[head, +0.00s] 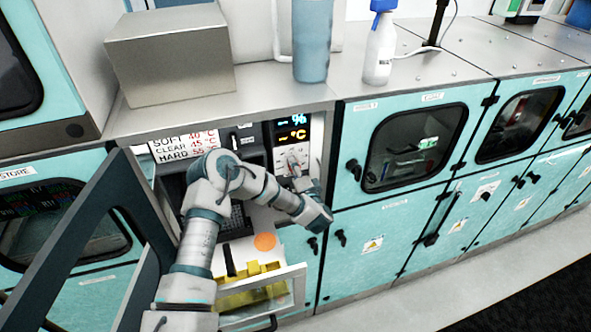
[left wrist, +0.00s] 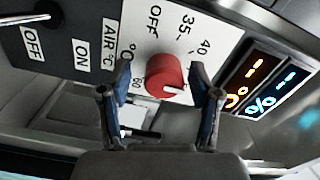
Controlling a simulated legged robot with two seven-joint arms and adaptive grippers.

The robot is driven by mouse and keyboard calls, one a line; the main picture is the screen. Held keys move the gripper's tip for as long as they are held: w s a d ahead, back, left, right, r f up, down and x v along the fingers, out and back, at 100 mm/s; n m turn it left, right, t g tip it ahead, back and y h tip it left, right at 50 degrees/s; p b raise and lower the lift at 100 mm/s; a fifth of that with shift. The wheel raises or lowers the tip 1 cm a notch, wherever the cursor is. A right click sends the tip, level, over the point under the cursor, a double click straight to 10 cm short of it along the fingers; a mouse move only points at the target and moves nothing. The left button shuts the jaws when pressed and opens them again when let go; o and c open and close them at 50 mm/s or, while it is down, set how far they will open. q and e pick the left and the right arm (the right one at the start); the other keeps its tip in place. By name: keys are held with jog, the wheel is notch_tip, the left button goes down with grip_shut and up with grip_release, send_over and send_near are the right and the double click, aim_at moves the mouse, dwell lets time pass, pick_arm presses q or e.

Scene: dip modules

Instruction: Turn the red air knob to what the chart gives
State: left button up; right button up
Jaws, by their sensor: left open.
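The red air knob (left wrist: 163,74) sits on a white plate (left wrist: 110,30) marked AIR °C, with OFF, 35, 40 and 60 readable around it. Its white mark points down-right in the left wrist view, and the labels there are hidden. My left gripper (left wrist: 162,80) is open, with one finger on each side of the knob; I cannot tell whether they touch it. In the head view my left gripper (head: 295,165) is at the panel. The chart (head: 185,145) reads SOFT 40 °C, CLEAR 45 °C, HARD 55 °C. My right gripper is not in view.
The display (head: 291,127) shows dashes beside % and °C. A lever switch (left wrist: 35,17) with OFF and ON labels stands near the knob. An open door frame (head: 95,235) is at the left. A drawer (head: 262,290) with yellow pieces lies below.

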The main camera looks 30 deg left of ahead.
pick_arm(q)
jog(key=v, duration=1.2)
jog(key=shift+w+f, duration=0.1)
jog(key=shift+w, duration=0.05)
jog(key=shift+a, duration=0.1)
